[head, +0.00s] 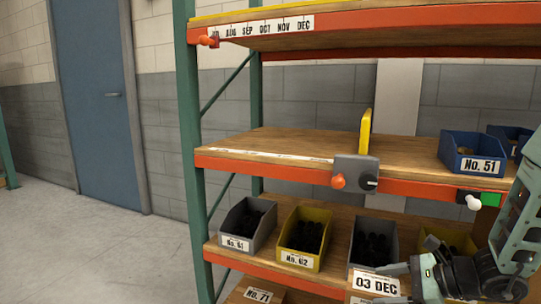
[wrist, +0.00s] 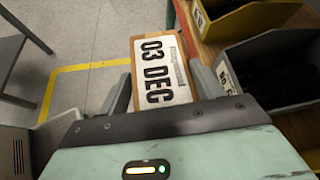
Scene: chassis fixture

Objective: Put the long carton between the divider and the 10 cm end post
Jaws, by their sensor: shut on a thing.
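The long carton, a brown box with a white label reading "03 DEC" (wrist: 160,72), is between the two fingers of my gripper (wrist: 163,88) in the wrist view. In the head view its label (head: 376,284) shows at the lower right, beside my gripper (head: 408,284), in front of the lower shelf. The yellow divider (head: 365,132) stands upright on the middle shelf, with a grey block (head: 352,170) carrying an orange knob at its front. A green rack upright (head: 190,150) stands at the shelf's left end. I cannot read any 10 cm mark on a post.
The middle shelf (head: 290,142) is bare left of the divider, with a white marked strip on its front edge. A blue bin (head: 470,152) stands right of it. Grey and yellow bins (head: 305,240) fill the lower shelf. The upper shelf (head: 370,35) hangs above.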

